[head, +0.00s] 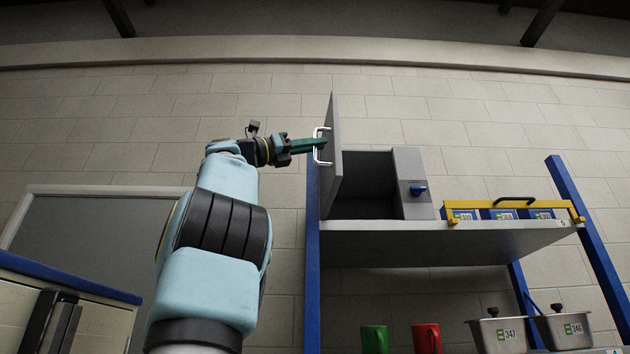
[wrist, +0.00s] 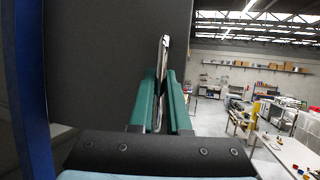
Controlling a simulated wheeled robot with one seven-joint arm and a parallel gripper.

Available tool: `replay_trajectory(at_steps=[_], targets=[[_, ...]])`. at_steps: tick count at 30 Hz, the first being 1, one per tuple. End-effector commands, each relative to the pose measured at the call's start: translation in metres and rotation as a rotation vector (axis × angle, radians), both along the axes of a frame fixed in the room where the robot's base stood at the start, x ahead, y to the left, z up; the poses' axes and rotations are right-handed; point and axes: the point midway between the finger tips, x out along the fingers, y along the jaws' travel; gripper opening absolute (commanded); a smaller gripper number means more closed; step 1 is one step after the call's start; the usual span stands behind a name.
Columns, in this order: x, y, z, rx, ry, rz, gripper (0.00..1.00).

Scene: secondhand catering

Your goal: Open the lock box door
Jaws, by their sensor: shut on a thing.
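The grey lock box (head: 412,165) stands on the upper shelf, with a blue knob (head: 418,190) on its front right panel. Its door (head: 335,150) is swung wide open on the left side and shows the dark interior (head: 368,182). My gripper (head: 317,145) is shut on the pale door handle (head: 319,161), on the door's outer face. In the wrist view, the handle (wrist: 163,60) stands between the green fingers of my gripper (wrist: 160,92). The dark door panel (wrist: 105,60) fills the left of that view.
The shelf (head: 450,240) has blue posts (head: 312,260); one post is close to my gripper. A yellow rack with blue boxes (head: 510,212) is right of the lock box. A green mug (head: 375,340), a red mug (head: 427,338) and metal pans (head: 497,335) are below.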

Motion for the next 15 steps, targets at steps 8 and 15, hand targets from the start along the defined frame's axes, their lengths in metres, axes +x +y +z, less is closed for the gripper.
replay_trajectory(at_steps=[8,15], targets=[[0.0015,0.0011,0.0012,-0.005,0.002,0.004,0.0],[0.0018,0.0011,0.0013,-0.005,0.002,0.004,0.23]])
